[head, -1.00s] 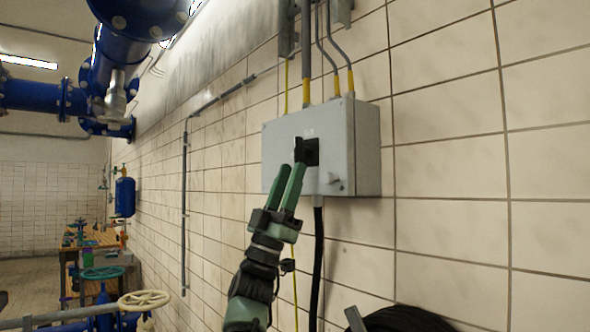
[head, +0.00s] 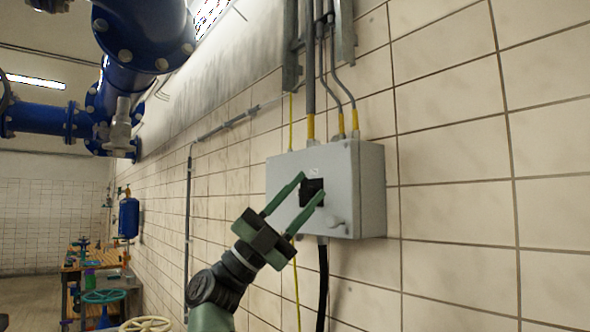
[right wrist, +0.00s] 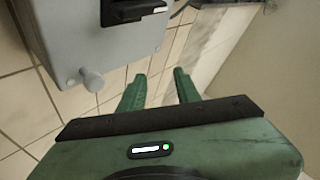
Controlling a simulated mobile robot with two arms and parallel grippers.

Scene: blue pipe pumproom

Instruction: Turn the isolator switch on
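The isolator switch is a black rotary handle on a black square plate (head: 311,188), on the front of a grey wall box (head: 350,165). In the right wrist view the black handle (right wrist: 135,11) lies at the top edge, cut off by the frame. My right gripper (head: 312,185) is open and empty. Its two green fingers appear either side of the switch in the head view. In the right wrist view the fingertips (right wrist: 160,75) lie below the handle, apart from it. The handle's exact angle is hard to make out. My left gripper is not in view.
Conduits (head: 310,80) enter the box top, and a black cable (head: 322,280) hangs below. A small grey knob (right wrist: 93,80) sticks out of the box's lower front. Large blue pipes (head: 140,40) hang at upper left. The tiled wall right of the box is bare.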

